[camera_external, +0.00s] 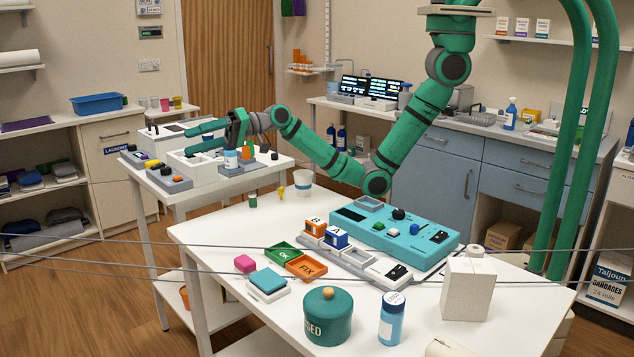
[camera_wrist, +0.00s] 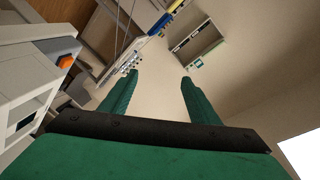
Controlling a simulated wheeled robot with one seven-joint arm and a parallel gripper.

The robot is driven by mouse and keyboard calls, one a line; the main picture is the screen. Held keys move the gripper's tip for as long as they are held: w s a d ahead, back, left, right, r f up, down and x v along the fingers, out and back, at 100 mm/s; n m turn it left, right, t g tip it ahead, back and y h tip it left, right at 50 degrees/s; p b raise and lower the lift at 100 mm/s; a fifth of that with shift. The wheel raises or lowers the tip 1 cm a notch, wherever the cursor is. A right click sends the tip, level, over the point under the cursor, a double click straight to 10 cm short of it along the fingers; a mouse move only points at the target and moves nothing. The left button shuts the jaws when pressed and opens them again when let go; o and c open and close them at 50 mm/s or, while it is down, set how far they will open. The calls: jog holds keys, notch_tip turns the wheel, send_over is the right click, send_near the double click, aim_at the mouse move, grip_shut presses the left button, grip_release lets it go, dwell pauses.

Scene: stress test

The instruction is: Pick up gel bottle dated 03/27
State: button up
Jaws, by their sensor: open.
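My gripper (camera_external: 196,139) is open, with its green fingers pointing left above the white side table at the back left. In the wrist view the two green fingers of my gripper (camera_wrist: 158,82) stand apart with nothing between them. I cannot read a date of 03/27 on any bottle. No bottle is clear in the wrist view.
The near table (camera_external: 220,232) holds a teal lidded jar (camera_external: 328,318), a teal control box (camera_external: 400,232), green and orange trays (camera_external: 305,266) and a white box (camera_external: 467,290). Small devices crowd the side table (camera_external: 178,197) under my gripper. Thin cables cross the external view.

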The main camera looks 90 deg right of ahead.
aim_at(395, 293)
jog(key=w+d+r+n+g+h, duration=0.1)
jog(key=w+d+r+g, duration=0.1)
jog(key=w+d+r, duration=0.3)
jog(key=s+a+f+n+g, duration=0.35)
jog(key=s+a, duration=0.45)
jog(key=a, duration=0.3)
jog(key=s+a+f+n+g, duration=0.2)
jog(key=s+a+n, duration=0.2)
jog(key=s+a, duration=0.5)
jog(key=s+a+f+n+g, duration=0.35)
jog(key=s+a, duration=0.25)
jog(key=a, duration=0.7)
jog(key=s+a+f+n+g+h, duration=0.1)
jog(key=s+a+f+n, duration=0.2)
jog(key=s, duration=0.7)
jog(key=s+a+f+n+g+h, duration=0.1)
jog(key=s+a+f+n+h, duration=0.3)
jog(key=s, duration=0.6)
jog(key=s+a+n+y, duration=0.15)
jog(key=s+a, duration=0.35)
jog(key=s, duration=0.5)
jog(key=shift+n+h, duration=0.35)
jog(key=shift+h, duration=0.1)
jog(key=x, duration=0.5)
jog(key=shift+s+a, duration=0.1)
jog(key=shift+s, duration=0.3)
jog(key=shift+w+x, duration=0.2)
jog(key=shift+x, duration=2.85)
jog(key=c, duration=1.2)
